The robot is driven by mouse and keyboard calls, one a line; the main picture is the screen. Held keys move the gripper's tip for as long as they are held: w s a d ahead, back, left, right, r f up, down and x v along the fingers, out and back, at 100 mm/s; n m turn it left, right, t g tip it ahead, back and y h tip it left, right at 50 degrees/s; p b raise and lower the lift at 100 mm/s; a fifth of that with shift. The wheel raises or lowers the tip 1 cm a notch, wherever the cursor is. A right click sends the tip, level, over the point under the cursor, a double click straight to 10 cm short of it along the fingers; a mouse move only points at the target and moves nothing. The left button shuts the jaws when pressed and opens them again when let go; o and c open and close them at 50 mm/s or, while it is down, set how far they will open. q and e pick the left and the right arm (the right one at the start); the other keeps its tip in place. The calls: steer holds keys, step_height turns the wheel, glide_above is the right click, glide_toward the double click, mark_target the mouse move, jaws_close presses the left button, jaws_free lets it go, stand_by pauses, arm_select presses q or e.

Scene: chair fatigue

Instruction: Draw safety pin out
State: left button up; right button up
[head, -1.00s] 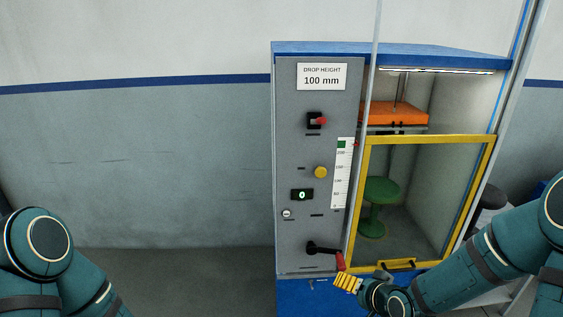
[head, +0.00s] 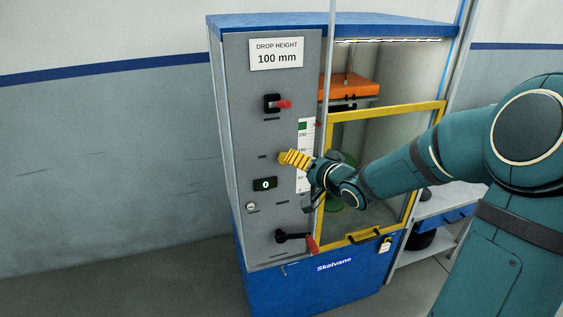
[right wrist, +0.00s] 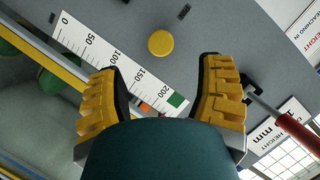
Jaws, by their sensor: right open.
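A red-handled pin (head: 284,104) sticks out of a black bracket (head: 270,103) high on the grey front panel, below the drop height sign. In the right wrist view its red grip (right wrist: 297,130) and thin metal part show at the right, outside the fingers. My right gripper (head: 297,159) is in front of the panel, below and slightly right of the pin. Its yellow fingers are apart and empty in the right wrist view (right wrist: 160,66), with the height scale behind them. My left gripper is out of view.
A round yellow button (right wrist: 161,42) is on the panel close to the gripper. A black lever with a red grip (head: 312,243) sits lower down. A yellow-framed guard door (head: 388,112) and an orange block (head: 350,89) are to the right. The left side is clear.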

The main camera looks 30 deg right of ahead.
mark_target(284, 164)
steer(key=b+x, duration=0.1)
steer(key=x, duration=0.7)
steer(key=shift+w, duration=0.3)
jaws_close()
steer(key=shift+s, duration=0.1)
